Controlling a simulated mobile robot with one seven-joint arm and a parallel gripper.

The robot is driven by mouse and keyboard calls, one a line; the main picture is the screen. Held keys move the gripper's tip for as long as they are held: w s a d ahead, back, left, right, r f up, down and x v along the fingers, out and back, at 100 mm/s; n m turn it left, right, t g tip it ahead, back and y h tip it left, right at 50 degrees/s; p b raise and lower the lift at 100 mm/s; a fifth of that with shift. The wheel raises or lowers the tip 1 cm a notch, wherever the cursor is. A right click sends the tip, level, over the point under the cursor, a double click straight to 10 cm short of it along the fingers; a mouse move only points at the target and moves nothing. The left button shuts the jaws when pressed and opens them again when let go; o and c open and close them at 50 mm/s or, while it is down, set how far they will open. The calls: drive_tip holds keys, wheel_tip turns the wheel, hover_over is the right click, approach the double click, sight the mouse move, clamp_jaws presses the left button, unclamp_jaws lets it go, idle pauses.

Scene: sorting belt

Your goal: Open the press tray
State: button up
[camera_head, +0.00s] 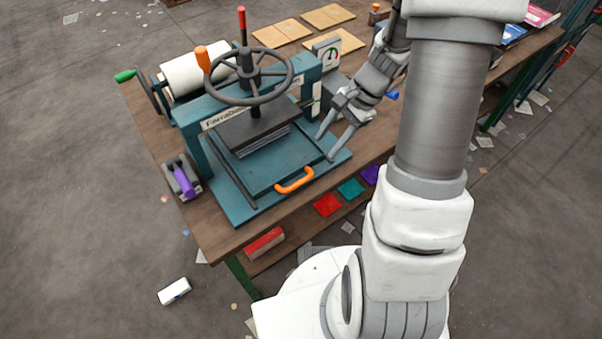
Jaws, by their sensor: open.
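The press (257,108) stands on the wooden table, with a blue-green frame, a black handwheel (248,78) and a dark pressing plate. The press tray (272,160) is a flat blue-green slab at the front of the press base, its back part under the plate. Its orange handle (295,181) is on the tray's front edge, facing the table's front. My gripper (325,147) is open and empty. Its fingers point down and left over the right side of the press base, behind and to the right of the orange handle. I cannot tell whether a fingertip touches the base.
A roller with a green-handled crank (126,76) is at the back left. A purple-handled tool (184,178) sits left of the press. Brown sheets (328,16) lie behind. Colored squares (327,205) lie on the lower shelf. The floor in front holds a white block (174,291).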

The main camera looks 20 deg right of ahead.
sight(298, 182)
drive_tip(key=b+x, duration=0.1)
drive_tip(key=x, duration=1.4)
drive_tip(key=shift+s+a+f+b, duration=0.1)
drive_tip(key=shift+f+b, duration=0.1)
drive_tip(key=shift+b, duration=0.15)
clamp_jaws()
idle(0.6)
